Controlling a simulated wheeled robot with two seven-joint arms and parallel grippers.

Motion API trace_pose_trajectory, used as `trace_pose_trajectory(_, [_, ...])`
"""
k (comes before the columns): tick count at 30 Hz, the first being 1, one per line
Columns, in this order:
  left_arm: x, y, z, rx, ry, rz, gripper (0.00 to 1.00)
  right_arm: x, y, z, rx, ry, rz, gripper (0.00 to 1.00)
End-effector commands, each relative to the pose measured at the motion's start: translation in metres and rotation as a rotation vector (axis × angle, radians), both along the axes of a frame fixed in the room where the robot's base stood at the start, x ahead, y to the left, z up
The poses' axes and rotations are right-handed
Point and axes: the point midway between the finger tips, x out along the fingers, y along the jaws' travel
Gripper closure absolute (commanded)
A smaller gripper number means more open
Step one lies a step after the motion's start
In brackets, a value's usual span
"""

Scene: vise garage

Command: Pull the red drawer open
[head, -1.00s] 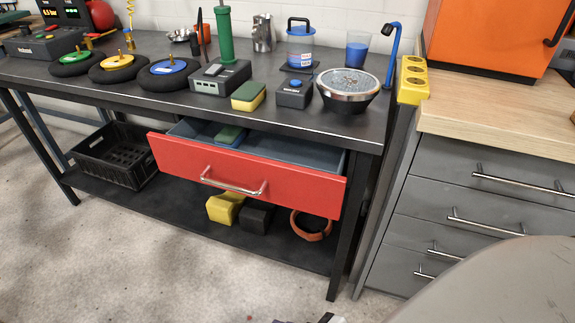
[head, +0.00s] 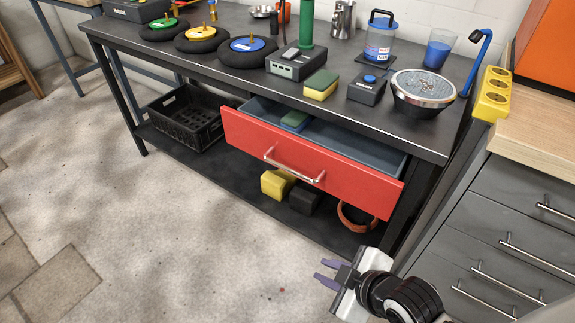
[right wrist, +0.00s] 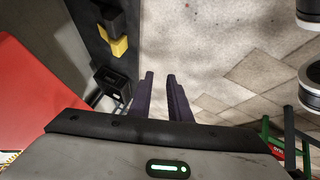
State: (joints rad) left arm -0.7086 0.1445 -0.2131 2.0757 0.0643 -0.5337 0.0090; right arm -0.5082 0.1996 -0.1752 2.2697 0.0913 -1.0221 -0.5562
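The red drawer (head: 310,160) under the black workbench stands partly pulled out, with its grey inside showing. A silver bar handle (head: 294,170) runs across its front. A green and blue item (head: 294,120) lies inside. My right gripper (head: 326,272) is below and in front of the drawer, apart from the handle. Its two purple fingers are spread with a gap and nothing between them; this gap also shows in the right wrist view (right wrist: 158,95). A large red surface, likely the drawer front (right wrist: 30,95), fills the left of that view. My left gripper is not in view.
The workbench (head: 225,90) holds several tools and a metal bowl (head: 424,90). A black crate (head: 185,118) and yellow and black blocks (head: 278,182) sit on the lower shelf. A grey cabinet (head: 490,220) stands at right. The floor in front is clear.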

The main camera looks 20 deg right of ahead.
Motion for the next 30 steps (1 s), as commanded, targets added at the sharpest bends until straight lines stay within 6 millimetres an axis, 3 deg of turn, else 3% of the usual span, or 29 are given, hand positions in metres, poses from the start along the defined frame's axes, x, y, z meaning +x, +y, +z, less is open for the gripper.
trace_pose_trajectory(8, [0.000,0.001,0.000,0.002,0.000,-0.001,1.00,0.059,0.020,0.013,-0.236,-0.392,0.356,0.83])
trace_pose_trajectory(15, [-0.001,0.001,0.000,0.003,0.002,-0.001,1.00,0.106,0.019,0.050,-0.708,-0.929,0.597,0.83])
trace_pose_trajectory(22, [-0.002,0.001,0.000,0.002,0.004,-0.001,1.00,0.114,-0.004,0.082,-1.113,-1.207,0.591,0.83])
trace_pose_trajectory(30, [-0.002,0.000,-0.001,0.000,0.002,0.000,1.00,0.127,-0.007,0.095,-1.231,-1.268,0.565,0.83])
